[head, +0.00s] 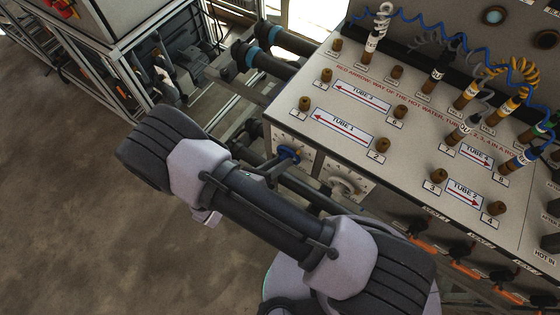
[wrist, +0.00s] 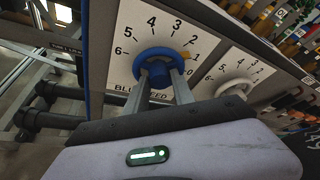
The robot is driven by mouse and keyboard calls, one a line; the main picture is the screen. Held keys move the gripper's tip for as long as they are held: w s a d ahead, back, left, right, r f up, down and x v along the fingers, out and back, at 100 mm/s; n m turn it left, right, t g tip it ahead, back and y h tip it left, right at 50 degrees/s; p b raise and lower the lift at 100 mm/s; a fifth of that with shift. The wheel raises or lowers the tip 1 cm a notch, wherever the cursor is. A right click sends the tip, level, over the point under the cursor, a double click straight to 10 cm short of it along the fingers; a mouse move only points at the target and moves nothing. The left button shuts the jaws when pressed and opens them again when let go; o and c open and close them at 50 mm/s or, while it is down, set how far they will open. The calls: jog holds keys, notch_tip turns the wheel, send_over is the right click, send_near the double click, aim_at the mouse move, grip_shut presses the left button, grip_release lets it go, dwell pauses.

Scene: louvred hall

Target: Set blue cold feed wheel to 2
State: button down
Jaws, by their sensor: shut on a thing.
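The blue wheel (wrist: 141,63) sits on a white dial plate (wrist: 127,26) in the wrist view, with numbers from 0 to 6 around it. A small yellow mark on the wheel's right side points close to the 1. My gripper (wrist: 158,76) is shut on the wheel's middle bar, one finger on each side. Lettering below the wheel is partly covered by the fingers. In the head view the blue wheel (head: 289,153) shows on the front face of the panel box, beyond my arm.
A white wheel (wrist: 232,88) on a similar dial stands close to the right; the head view shows it too (head: 342,187). The panel top (head: 300,97) carries brown plugs and coiled hoses. Dark pipes run below and behind. Open floor (head: 70,210) lies left.

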jog(key=shift+n+h, duration=0.3)
jog(key=shift+n, duration=0.2)
dwell(0.3)
jog(key=c, duration=1.1)
grip_release()
jog(key=shift+o, duration=0.2)
jog(key=shift+a, duration=0.1)
jog(key=p+v, duration=0.3)
jog(key=v, duration=1.4)
jog(key=shift+a, duration=0.15)
